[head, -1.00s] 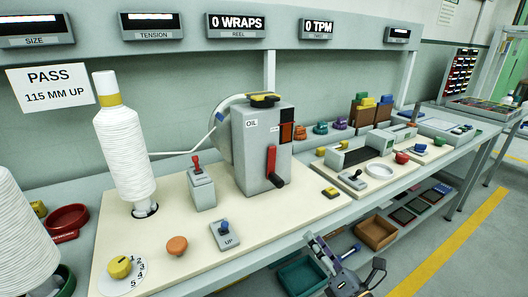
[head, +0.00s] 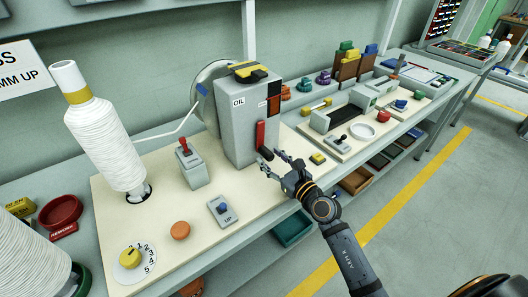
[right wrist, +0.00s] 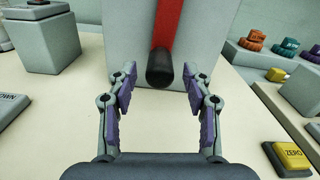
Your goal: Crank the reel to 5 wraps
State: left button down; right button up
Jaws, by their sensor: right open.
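The grey reel box (head: 240,125) stands on the cream board, with a silver round reel (head: 207,95) behind its left side. Its red crank arm (head: 261,134) hangs down the front and ends in a black knob (head: 266,153). My right gripper (head: 275,162) is open just in front of the knob. In the right wrist view the black knob (right wrist: 160,68) shows between and beyond the two open fingertips (right wrist: 160,80), with gaps on both sides. The red crank arm (right wrist: 169,22) rises above it. My left gripper is out of view.
A white thread cone (head: 105,145) stands left of the box, beside a red-lever switch (head: 192,165). A yellow ZERO button (right wrist: 291,157) lies right of the gripper.

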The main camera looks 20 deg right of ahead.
aim_at(265, 153)
jog(key=shift+x, duration=1.8)
jog(key=shift+r, duration=0.1)
jog(key=shift+c, duration=0.5)
grip_shut()
